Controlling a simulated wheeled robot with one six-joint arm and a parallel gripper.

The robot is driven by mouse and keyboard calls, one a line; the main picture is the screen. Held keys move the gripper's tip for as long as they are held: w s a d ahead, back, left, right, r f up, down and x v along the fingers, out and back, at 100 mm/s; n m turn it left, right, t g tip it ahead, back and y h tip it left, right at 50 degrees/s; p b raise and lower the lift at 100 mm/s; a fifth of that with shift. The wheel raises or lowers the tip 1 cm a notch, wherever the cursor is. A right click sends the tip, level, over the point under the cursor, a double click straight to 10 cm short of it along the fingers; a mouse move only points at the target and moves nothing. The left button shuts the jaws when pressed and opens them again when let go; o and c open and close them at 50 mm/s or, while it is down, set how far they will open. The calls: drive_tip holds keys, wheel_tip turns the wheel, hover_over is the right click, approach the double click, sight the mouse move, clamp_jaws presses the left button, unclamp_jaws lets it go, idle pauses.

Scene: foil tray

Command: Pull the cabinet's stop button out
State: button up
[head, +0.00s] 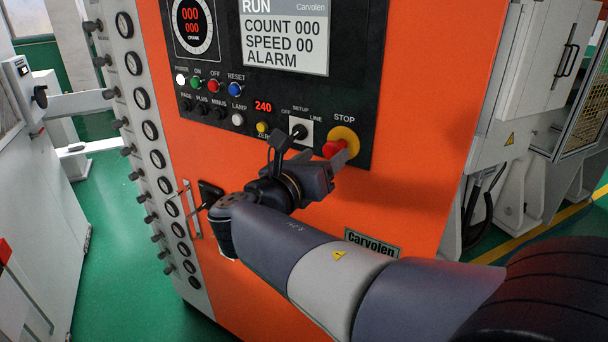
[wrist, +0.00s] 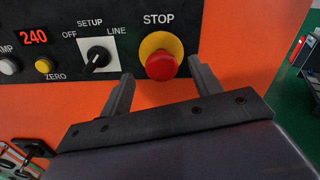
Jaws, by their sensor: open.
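The red stop button (head: 334,148) sits on a yellow round plate (head: 346,138) under the label STOP, at the lower right of the black panel on the orange cabinet (head: 420,130). In the wrist view the red button (wrist: 160,66) is near the top middle, in front of its yellow plate (wrist: 168,42). My gripper (head: 330,160) is open just below and in front of the button. In the wrist view its two fingers (wrist: 160,88) point at the panel, one left and one right of the button, apart from it. The fingertips' depth relative to the button is unclear.
A rotary selector switch (wrist: 96,58) is close to the left finger. A yellow ZERO button (wrist: 44,66) and a red 240 display (head: 263,107) are further left. A vertical handle (head: 191,210) stands out at the cabinet's lower left. The orange face right of the panel is clear.

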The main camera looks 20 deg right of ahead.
sight(330, 151)
drive_tip(key=v, duration=0.6)
drive_tip(key=shift+a+b, duration=0.2)
drive_tip(key=shift+b, duration=0.25)
drive_tip(key=shift+s, duration=0.15)
drive_tip(key=shift+p+x, duration=0.95)
drive_tip(key=shift+x, duration=4.7)
